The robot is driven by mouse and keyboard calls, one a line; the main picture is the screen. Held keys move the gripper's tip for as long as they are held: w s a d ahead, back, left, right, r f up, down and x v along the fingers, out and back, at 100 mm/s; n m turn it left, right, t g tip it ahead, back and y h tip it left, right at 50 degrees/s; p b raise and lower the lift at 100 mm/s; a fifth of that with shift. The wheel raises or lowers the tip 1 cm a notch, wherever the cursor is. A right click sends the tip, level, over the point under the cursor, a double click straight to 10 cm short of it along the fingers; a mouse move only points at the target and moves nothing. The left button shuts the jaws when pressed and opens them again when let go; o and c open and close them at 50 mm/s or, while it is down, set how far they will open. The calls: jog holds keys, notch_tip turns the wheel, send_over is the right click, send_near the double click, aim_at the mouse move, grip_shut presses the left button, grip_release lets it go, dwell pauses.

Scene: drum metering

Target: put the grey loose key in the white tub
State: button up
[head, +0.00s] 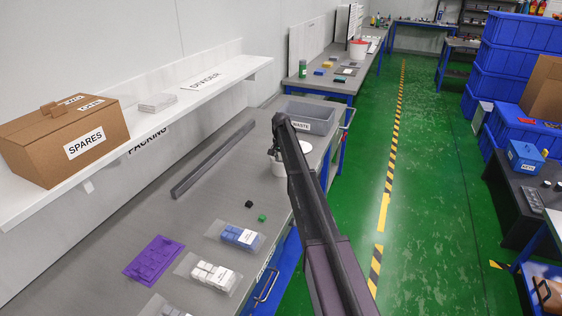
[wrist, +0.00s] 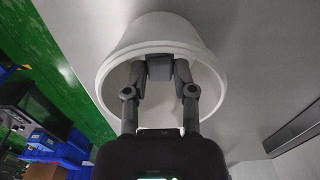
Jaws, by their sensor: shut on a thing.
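The white tub (head: 278,171) stands on the grey bench, partly hidden behind my arm in the head view. In the wrist view the tub (wrist: 165,30) shows its outer wall and open mouth. My gripper (head: 274,154) is at the tub's mouth. In the wrist view my gripper (wrist: 160,72) is shut on a small dark grey block, the grey loose key (wrist: 160,67), held between the fingertips. The key appears within the outline of the tub's rim; how deep it sits is hard to tell. The key is too small to make out in the head view.
A grey WASTE bin (head: 310,118) stands just behind the tub. A long dark bar (head: 213,160) lies to the left.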

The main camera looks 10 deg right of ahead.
jog(key=shift+f+b, duration=1.95)
jog(key=shift+f, duration=0.05)
dwell(1.8)
jog(key=o, duration=0.8)
jog(key=shift+r, duration=0.2)
notch_tip(320, 180, up, 12)
jog(key=p, duration=1.2)
jog(key=shift+f, duration=0.25)
jog(key=shift+s+a+r, duration=0.1)
jog(key=shift+s+a, duration=0.15)
jog(key=shift+s, duration=0.65)
jog(key=shift+s+a, duration=0.3)
jog(key=shift+s, duration=0.6)
jog(key=shift+s+a+r, duration=0.1)
jog(key=shift+s+a, duration=0.15)
jog(key=shift+s, duration=0.65)
jog(key=shift+f, duration=0.1)
